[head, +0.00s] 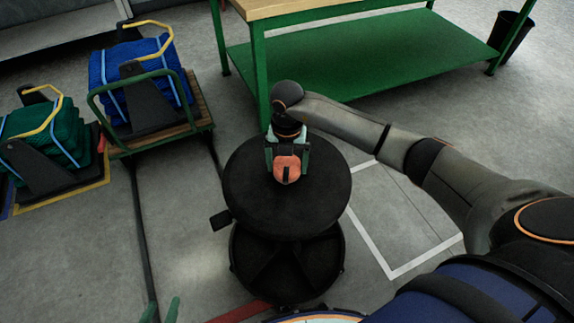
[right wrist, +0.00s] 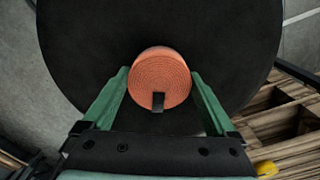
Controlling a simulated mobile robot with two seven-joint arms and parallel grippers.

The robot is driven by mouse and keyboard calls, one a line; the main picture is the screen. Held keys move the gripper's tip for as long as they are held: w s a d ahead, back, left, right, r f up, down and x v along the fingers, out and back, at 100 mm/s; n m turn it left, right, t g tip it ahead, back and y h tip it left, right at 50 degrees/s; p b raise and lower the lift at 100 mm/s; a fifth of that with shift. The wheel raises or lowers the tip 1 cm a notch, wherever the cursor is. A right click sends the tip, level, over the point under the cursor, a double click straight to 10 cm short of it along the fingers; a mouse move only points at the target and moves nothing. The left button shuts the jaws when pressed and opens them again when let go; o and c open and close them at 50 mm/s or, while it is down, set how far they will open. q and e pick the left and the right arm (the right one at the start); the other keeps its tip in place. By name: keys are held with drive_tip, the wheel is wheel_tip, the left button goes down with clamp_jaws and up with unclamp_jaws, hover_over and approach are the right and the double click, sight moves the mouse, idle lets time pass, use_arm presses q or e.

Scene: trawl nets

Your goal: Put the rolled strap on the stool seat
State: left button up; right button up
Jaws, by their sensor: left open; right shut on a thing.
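The rolled strap (head: 287,172) is an orange coil with a dark end piece. It also shows in the right wrist view (right wrist: 160,78), between the two green fingers. My right gripper (head: 287,158) is shut on it, over the round black stool seat (head: 250,200). The strap lies within the seat's outline in both views; I cannot tell whether it touches the seat. The seat (right wrist: 90,45) fills most of the right wrist view. My left gripper (head: 161,312) is open at the bottom edge of the head view, with only its green fingertips showing.
A green workbench (head: 380,55) with a wooden top stands behind the stool. A wooden cart (head: 160,140) with blue folded nets (head: 108,72) and a pile of green nets (head: 30,135) stand at left. A black bin (head: 511,38) is at the far right.

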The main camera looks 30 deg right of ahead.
sight(287, 164)
use_arm(q)
drive_tip(key=shift+w+r+t, duration=0.2)
drive_tip(key=shift+w+t, duration=0.05)
drive_tip(key=shift+t, duration=0.05)
use_arm(e)
drive_tip(key=shift+f, duration=0.2)
use_arm(q)
drive_tip(key=shift+r, duration=0.2)
use_arm(e)
drive_tip(key=o, duration=1.2)
use_arm(q)
drive_tip(key=shift+w, duration=0.1)
drive_tip(key=shift+d, duration=0.1)
use_arm(e)
drive_tip(key=shift+r, duration=0.15)
wheel_tip(287, 164, up, 3)
drive_tip(key=shift+w+f+p, duration=0.1)
drive_tip(key=shift+p, duration=0.3)
use_arm(q)
drive_tip(key=shift+s+d+f+g+p, duration=0.15)
drive_tip(key=shift+s+f+g+p, duration=0.05)
drive_tip(key=shift+s+g+p, duration=0.25)
drive_tip(key=shift+s+d+f+g+p, duration=0.15)
drive_tip(key=shift+s+g+p, duration=0.15)
drive_tip(key=shift+s, duration=0.2)
use_arm(e)
wheel_tip(287, 164, up, 9)
